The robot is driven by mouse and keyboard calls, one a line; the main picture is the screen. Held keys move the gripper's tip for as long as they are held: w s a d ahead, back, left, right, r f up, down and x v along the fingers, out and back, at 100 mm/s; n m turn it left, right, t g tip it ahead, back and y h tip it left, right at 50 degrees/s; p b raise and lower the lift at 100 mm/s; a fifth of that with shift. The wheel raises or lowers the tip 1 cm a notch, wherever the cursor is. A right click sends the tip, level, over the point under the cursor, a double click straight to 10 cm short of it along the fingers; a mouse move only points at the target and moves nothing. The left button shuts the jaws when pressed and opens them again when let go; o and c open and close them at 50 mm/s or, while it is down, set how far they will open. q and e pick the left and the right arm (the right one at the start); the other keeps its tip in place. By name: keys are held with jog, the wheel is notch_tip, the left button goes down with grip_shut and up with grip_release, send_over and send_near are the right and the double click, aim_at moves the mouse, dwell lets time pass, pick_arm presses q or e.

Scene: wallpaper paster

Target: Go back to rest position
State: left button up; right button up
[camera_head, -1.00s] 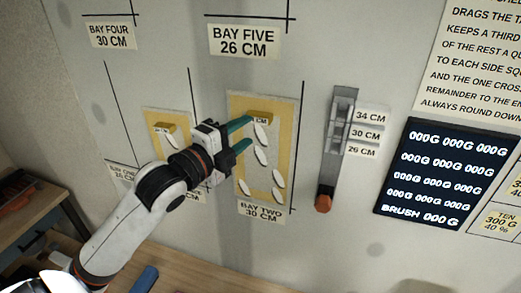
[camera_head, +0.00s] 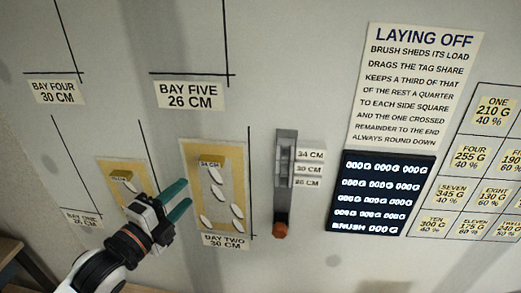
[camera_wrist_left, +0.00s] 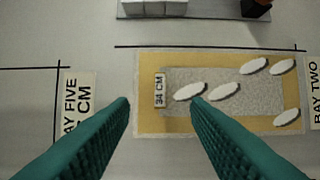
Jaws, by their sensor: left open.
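My left gripper (camera_head: 187,195) is open and empty, with two teal fingers in front of the left edge of the yellow-bordered panel (camera_head: 242,185) above the BAY TWO label (camera_head: 226,240). In the left wrist view the two ribbed fingers (camera_wrist_left: 161,105) are spread apart. Beyond them is the same panel (camera_wrist_left: 220,57), with a 34 CM tag (camera_wrist_left: 159,90) and several white oval pieces on its grey middle. My right gripper is not in view.
A smaller yellow-bordered panel (camera_head: 113,170) is on the wall to the left. A wooden furniture edge (camera_head: 10,250) shows at lower left.

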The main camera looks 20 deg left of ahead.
pick_arm(q)
jog(key=s+d+f+n+g+y, duration=0.1)
jog(key=s+f+n+g, duration=0.15)
jog(key=f, duration=0.35)
jog(key=s+d+f+n+g, duration=0.1)
jog(key=d+f+n+g, duration=0.15)
jog(key=f+n, duration=0.2)
jog(key=s+d+f+n+g+y, duration=0.1)
jog(key=s+f+n+g, duration=0.15)
jog(key=f, duration=0.45)
jog(key=s+d+f+n+g, duration=0.7)
jog(key=s, duration=0.2)
notch_tip(320, 180, down, 36)
jog(key=s+g+b, duration=0.1)
jog(key=s+b, duration=0.1)
jog(key=b, duration=0.6)
jog(key=s+a+f+g+b, duration=0.1)
jog(key=s+a+f+b, duration=0.2)
jog(key=s+f, duration=1.3)
notch_tip(320, 180, down, 4)
jog(key=shift+r+b, duration=0.2)
jog(key=shift+b, duration=0.75)
